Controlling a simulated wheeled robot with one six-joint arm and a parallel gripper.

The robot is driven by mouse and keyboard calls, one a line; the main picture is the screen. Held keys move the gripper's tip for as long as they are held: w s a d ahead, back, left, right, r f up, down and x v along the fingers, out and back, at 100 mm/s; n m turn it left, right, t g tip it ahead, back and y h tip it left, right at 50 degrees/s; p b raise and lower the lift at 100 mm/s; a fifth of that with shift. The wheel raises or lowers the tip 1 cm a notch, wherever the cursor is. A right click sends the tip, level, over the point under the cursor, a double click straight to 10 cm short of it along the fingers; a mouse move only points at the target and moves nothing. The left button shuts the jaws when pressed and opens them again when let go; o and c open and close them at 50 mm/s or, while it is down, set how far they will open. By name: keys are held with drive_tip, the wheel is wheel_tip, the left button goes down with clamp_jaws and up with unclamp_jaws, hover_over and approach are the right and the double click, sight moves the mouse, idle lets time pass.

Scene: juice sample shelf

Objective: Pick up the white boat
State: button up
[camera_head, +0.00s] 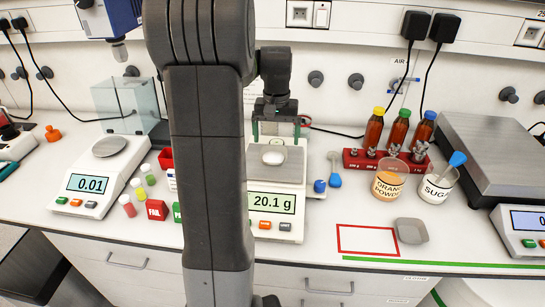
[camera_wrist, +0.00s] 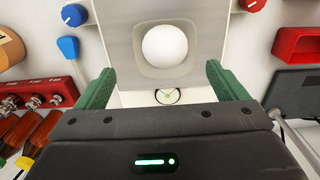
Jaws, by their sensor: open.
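The white boat (camera_wrist: 142,69) is a small, pale, rounded-square dish with a round white mound in it. It sits on the pan of the middle scale, whose display reads 20.1 g; the boat (camera_head: 263,152) also shows in the head view. My gripper (camera_head: 277,134) is above the back part of this scale. Its green fingers (camera_wrist: 160,72) are wide apart and empty in the wrist view, with the boat ahead of them, between their lines and not touched.
The middle scale (camera_head: 277,201) stands partly behind my arm. To its right are a red bottle rack (camera_head: 362,162), an orange powder cup (camera_head: 388,183), a sugar cup (camera_head: 437,187) and a grey dish (camera_head: 411,231). A red outline (camera_head: 367,240) marks clear bench space.

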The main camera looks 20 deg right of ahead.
sight(273, 159)
drive_tip(key=f, duration=0.2)
drive_tip(key=a+f+p, duration=0.1)
drive_tip(key=f, duration=0.1)
drive_tip(key=shift+f, duration=0.85)
drive_tip(key=shift+c, duration=0.2)
drive_tip(key=c, duration=0.9)
